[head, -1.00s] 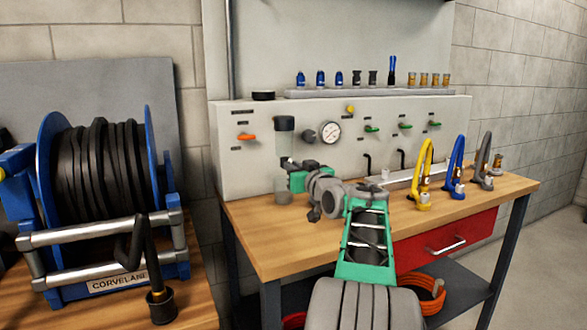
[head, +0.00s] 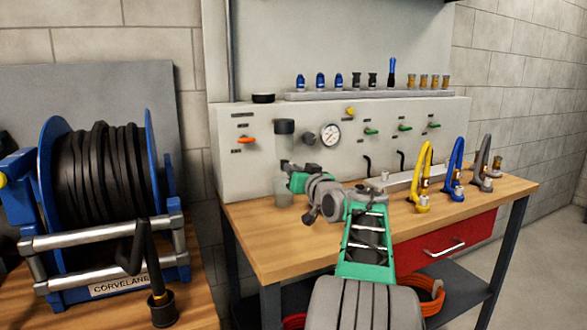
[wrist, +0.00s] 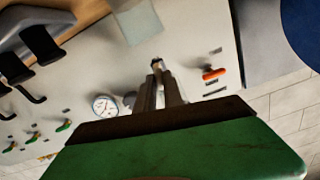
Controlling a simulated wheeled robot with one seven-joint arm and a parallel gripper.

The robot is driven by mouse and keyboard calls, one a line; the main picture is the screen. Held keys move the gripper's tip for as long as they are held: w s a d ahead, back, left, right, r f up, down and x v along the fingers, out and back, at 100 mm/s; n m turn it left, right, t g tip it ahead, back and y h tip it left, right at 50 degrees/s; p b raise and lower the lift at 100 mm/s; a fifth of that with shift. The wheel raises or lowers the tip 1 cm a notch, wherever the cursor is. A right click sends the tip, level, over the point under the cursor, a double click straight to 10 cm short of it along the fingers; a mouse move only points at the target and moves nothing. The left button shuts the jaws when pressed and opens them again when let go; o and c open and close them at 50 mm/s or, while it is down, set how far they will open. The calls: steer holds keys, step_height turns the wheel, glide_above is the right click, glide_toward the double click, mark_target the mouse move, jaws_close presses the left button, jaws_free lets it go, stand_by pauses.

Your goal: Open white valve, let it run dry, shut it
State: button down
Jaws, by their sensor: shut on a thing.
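The filter bowl, a clear upright cylinder with a dark cap (head: 284,127), is on the front of the pale panel. A clear jar (head: 280,190) stands below it on the bench; a pale translucent shape, likely this jar, shows in the wrist view (wrist: 137,20). My gripper (head: 289,167) is at the bowl's lower end. In the wrist view its two dark fingers (wrist: 157,66) are closed together on a small pale piece at their tips, which I take for the white valve (wrist: 156,61). The fingers hide most of it, so its turn and any flow cannot be told.
An orange lever (head: 247,139) is left of the bowl and a round gauge (head: 330,134) right of it. Green levers (head: 371,131) sit farther right. Yellow, blue and grey hooked tools (head: 424,178) stand on the bench's right. The bench front (head: 262,235) is clear.

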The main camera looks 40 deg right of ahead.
steer(key=shift+d+f+m+p, duration=0.1)
steer(key=shift+m+p, duration=2.9)
steer(key=shift+m, duration=0.9)
steer(key=shift+d+f+m+p, duration=0.1)
steer(key=shift+m+p, duration=2.85)
steer(key=shift+m, duration=0.95)
steer(key=shift+a, duration=0.1)
steer(key=c, duration=1.5)
jaws_free()
steer(key=shift+o, duration=0.2)
steer(key=shift+s, duration=0.15)
steer(key=v, duration=0.7)
steer(key=shift+s, duration=0.25)
